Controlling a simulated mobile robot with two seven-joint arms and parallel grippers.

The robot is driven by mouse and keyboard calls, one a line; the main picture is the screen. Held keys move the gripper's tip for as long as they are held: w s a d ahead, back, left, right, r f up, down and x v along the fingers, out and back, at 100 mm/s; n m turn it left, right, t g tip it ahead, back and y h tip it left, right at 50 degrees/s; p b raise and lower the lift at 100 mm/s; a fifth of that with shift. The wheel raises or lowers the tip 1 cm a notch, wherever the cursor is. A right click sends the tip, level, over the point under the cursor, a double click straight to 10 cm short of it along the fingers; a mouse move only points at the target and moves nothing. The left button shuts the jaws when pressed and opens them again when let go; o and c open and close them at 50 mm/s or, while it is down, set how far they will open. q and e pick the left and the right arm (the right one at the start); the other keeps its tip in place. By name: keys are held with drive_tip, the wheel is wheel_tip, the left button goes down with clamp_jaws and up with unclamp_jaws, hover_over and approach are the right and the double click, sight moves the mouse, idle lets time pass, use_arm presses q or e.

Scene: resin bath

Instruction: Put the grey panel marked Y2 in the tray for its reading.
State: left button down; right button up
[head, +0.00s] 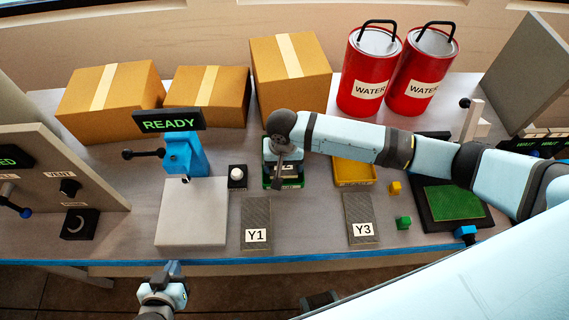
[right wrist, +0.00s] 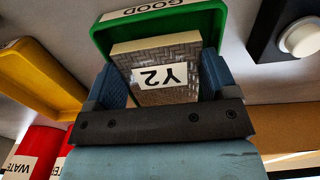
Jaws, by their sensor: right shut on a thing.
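The grey woven panel marked Y2 (right wrist: 172,52) is between the fingers of my right gripper (right wrist: 161,78), which is shut on it. In the right wrist view it lies within the outline of the green tray (right wrist: 97,38), whose rim reads GOOD. I cannot tell whether it touches the tray floor. In the head view my right gripper (head: 278,172) is over the green tray (head: 268,184) and hides most of the panel. The tester display (head: 168,121) reads READY, and its pale plate (head: 192,215) is bare. My left gripper (head: 165,285) is off the table's front edge; its jaw opening is unclear.
Panels Y1 (head: 256,215) and Y3 (head: 359,211) lie near the front. A yellow tray (head: 355,173) is right of the green one. A white button box (head: 237,177) is to its left. Boxes (head: 206,92) and red water cans (head: 368,75) stand behind.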

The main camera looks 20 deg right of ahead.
drive_tip(key=shift+s+a, duration=0.15)
drive_tip(key=shift+a, duration=0.05)
drive_tip(key=shift+d+f, duration=0.1)
drive_tip(key=shift+f, duration=0.4)
drive_tip(key=o, duration=1)
drive_tip(key=shift+c, duration=0.2)
use_arm(q)
drive_tip(key=shift+s+a+r, duration=0.1)
drive_tip(key=shift+s+a, duration=0.15)
drive_tip(key=shift+a, duration=0.15)
